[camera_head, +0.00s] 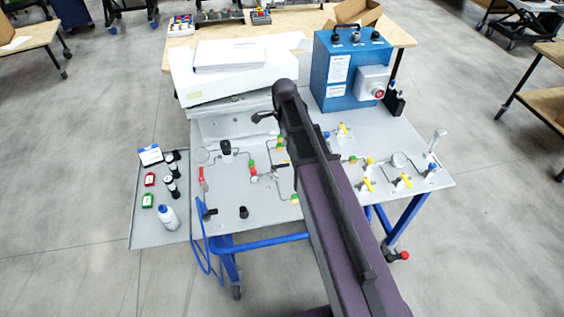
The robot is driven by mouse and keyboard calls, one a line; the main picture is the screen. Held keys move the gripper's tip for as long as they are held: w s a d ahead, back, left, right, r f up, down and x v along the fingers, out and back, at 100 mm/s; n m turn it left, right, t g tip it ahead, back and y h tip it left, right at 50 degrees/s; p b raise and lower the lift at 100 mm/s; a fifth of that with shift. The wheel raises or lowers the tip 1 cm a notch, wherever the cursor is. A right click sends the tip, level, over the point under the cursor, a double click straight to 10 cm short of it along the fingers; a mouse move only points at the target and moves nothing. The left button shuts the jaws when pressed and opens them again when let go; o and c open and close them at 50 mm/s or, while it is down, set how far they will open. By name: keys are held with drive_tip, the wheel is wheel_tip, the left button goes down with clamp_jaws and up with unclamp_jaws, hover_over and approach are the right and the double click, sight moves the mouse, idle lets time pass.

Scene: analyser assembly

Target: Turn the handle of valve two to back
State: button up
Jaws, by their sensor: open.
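The panel (225,195) is a grey tabletop with valves, tubing and gauges. Several yellow valve handles show on its right part, among them an upper one (342,128), a lower left one (367,184) and a lower right one (404,180). A red handle (201,175) stands at the left. No valve number is legible, so I cannot tell which is valve two. My arm (335,215) reaches up across the middle of the panel and hides part of it.
A blue box (345,75) with a red button stands at the back right. A white case (235,75) is at the back left. A side shelf (145,220) holds a white bottle (168,217) and small containers. A wooden table (400,38) stands behind. Open floor lies on both sides.

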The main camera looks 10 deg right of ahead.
sight(283, 165)
drive_tip(key=shift+f, duration=0.15)
wheel_tip(283, 165, down, 13)
drive_tip(key=b, duration=1.3)
drive_tip(key=shift+f+b, duration=0.2)
drive_tip(key=shift+b, duration=0.2)
drive_tip(key=shift+a, duration=0.1)
clamp_jaws()
